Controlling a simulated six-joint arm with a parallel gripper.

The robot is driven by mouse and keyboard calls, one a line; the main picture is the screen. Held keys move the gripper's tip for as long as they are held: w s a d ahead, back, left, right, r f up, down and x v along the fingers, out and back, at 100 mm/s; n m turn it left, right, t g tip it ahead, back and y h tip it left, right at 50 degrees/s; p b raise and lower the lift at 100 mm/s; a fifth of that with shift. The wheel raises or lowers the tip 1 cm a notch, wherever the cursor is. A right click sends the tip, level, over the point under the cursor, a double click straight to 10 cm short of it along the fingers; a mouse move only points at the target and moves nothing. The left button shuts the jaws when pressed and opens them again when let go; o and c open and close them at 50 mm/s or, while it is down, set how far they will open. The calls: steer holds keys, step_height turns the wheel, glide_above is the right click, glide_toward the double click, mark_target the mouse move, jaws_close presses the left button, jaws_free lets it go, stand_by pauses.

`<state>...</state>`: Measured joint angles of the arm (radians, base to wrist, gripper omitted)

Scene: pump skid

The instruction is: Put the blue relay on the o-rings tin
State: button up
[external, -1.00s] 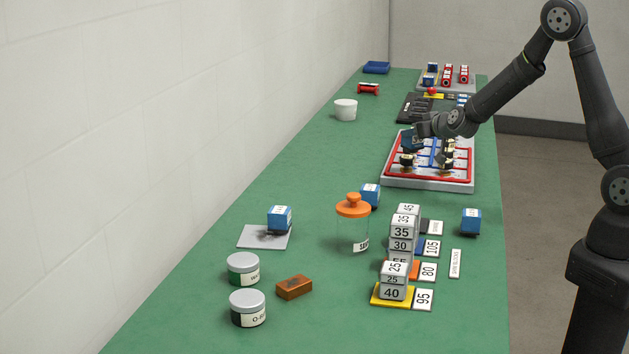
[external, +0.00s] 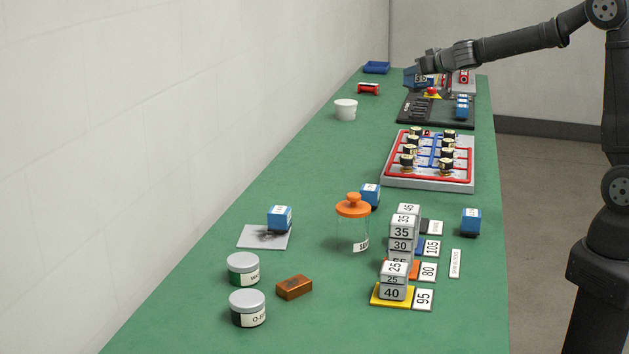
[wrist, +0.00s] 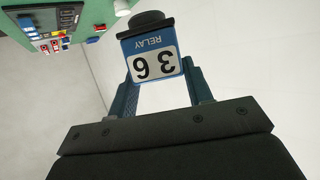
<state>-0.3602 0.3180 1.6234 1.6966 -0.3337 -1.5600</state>
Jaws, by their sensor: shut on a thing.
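My gripper (external: 416,77) is shut on a blue relay (wrist: 155,64), held in the air above the far end of the green bench. In the wrist view the relay has a black base, a blue band reading RELAY and a white label with 36, upside down in the picture.
A similar tin (external: 243,269) stands just behind it, with a brown block (external: 294,287) to the right. Other blue relays stand on a grey pad (external: 250,238) and the bench. An orange-lidded jar (external: 353,225), stacked number blocks (external: 402,232) and a red-railed board (external: 428,180) stand along the bench.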

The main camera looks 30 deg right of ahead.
steer(key=shift+r, duration=0.8)
steer(key=s+a+r+n+g+y, duration=0.15)
steer(key=a+n+y, duration=0.25)
steer(key=a, duration=2)
steer(key=n+g+y, duration=0.7)
steer(key=n+y, duration=0.1)
steer(key=n, duration=0.2)
glide_above(254, 297)
step_height(254, 297, down, 16)
steer(key=shift+y, duration=0.3)
steer(key=shift+f, duration=5.35)
